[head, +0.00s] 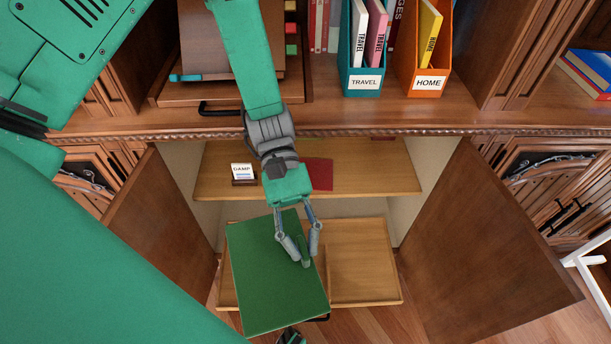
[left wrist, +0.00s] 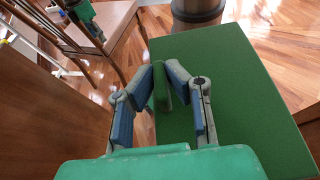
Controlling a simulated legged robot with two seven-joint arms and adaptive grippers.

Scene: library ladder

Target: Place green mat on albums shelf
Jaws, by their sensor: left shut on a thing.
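The green mat (head: 270,280) is a flat green rectangle in front of the open lower cabinet. It covers the left part of the low wooden shelf (head: 365,270); I cannot tell whether it touches it. My left gripper (head: 304,258) is shut on a green upright part at the mat's right side. In the left wrist view, the fingers (left wrist: 160,88) close on that part, with the mat (left wrist: 225,100) spreading to the right. A dark and green piece (head: 290,336) at the bottom edge may be my right gripper; its jaws are unclear. No shelf shows an albums label.
The upper cabinet shelf (head: 375,165) holds a CAMP card (head: 242,172) and a red flat item (head: 319,174). Open doors stand left (head: 160,215) and right (head: 480,245). TRAVEL (head: 365,82) and HOME (head: 430,83) holders stand above. The low shelf's right part is bare.

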